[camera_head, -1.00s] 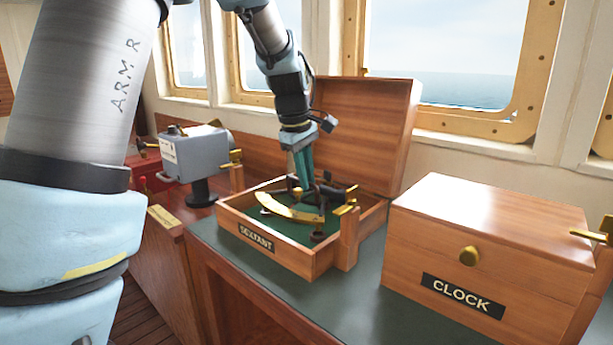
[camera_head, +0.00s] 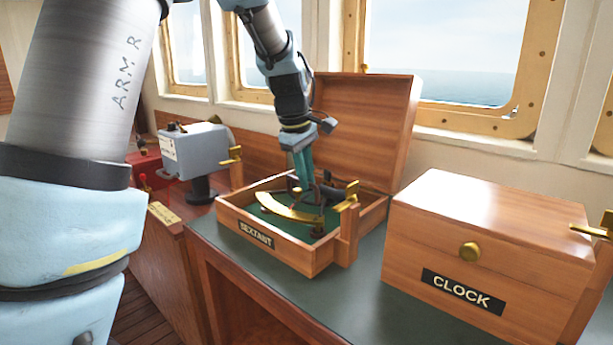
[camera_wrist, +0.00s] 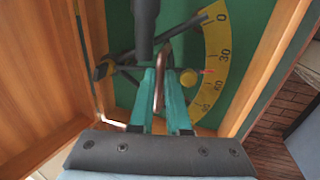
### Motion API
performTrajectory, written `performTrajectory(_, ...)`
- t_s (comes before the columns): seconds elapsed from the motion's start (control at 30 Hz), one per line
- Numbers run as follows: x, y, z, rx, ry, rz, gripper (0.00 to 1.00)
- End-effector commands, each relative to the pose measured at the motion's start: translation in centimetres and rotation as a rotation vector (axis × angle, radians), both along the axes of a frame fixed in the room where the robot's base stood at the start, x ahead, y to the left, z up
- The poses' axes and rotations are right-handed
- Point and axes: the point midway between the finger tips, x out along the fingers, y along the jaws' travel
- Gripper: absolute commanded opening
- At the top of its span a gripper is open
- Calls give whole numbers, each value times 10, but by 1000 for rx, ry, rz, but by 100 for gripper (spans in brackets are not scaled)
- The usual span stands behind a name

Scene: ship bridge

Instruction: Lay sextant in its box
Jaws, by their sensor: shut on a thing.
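The sextant (camera_head: 290,208), with a brass arc and dark frame, is inside the open wooden box labelled SEXTANT (camera_head: 236,222), low over its green lining. In the wrist view its yellow scale arc (camera_wrist: 216,62) shows against the green, within the box walls (camera_wrist: 40,80). My gripper (camera_head: 303,182) points down into the box and is shut on the sextant's handle; its teal fingers also show in the wrist view (camera_wrist: 160,92). I cannot tell whether the sextant touches the box floor everywhere. The lid (camera_head: 365,125) stands open at the back.
A closed wooden box labelled CLOCK (camera_head: 440,262) stands to the right on the green counter top (camera_head: 350,300). A grey instrument (camera_head: 196,150) stands at the left. Wooden posts with brass latches (camera_head: 346,222) rise at the sextant box's front right. Windows line the back.

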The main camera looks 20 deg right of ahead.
Motion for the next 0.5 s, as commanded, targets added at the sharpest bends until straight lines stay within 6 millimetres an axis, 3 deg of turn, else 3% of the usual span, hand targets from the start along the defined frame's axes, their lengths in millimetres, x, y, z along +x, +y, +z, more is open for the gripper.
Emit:
performTrajectory(0.47, 1, 0, -2, -2, -2, 0, 0)
performTrajectory(0.5, 1, 0, -2, -2, -2, 0, 19)
